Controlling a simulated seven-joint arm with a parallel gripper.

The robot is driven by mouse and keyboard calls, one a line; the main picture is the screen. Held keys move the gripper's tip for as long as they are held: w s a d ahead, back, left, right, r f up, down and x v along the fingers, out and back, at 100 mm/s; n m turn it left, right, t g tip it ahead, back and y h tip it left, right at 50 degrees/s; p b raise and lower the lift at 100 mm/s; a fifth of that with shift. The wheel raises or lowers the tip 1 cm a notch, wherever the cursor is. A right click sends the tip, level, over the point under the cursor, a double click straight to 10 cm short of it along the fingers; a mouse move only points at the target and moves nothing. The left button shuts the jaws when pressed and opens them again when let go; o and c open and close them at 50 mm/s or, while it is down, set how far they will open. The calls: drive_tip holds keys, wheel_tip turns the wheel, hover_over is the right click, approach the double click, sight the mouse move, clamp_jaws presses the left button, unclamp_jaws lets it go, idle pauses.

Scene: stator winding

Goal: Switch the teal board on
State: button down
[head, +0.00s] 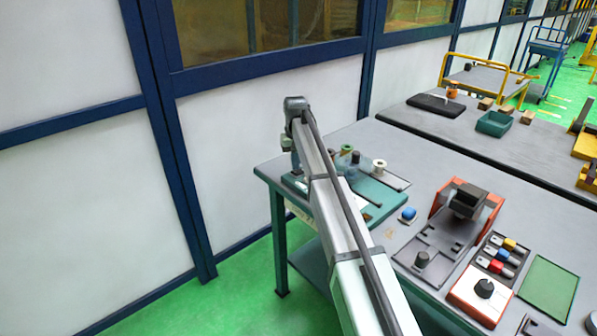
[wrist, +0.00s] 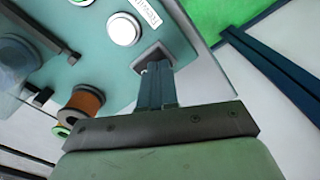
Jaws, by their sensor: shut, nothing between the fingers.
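The teal board (head: 374,213) lies at the left end of the grey table in the head view, partly hidden behind my arm. In the wrist view the teal board (wrist: 190,58) fills the upper left. It carries a round white disc (wrist: 123,29), a white label (wrist: 146,11) and a small dark square plate (wrist: 150,55). My gripper (wrist: 158,70) is shut and empty, its fingertips over this plate. A small light bit shows beside the tips; I cannot tell whether it is a switch lever or whether the fingers touch it. In the head view my gripper's tips are hidden.
Spools stand on the board, one copper-coloured (wrist: 86,101) left of my gripper and one white (head: 379,166). A blue-topped knob (head: 408,214), an orange-sided fixture (head: 467,207) and a red-and-white box (head: 481,294) stand to the right. The wall is close behind.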

sight(296, 172)
drive_tip(key=shift+f, duration=0.85)
idle(0.5)
drive_tip(key=shift+r, duration=3.55)
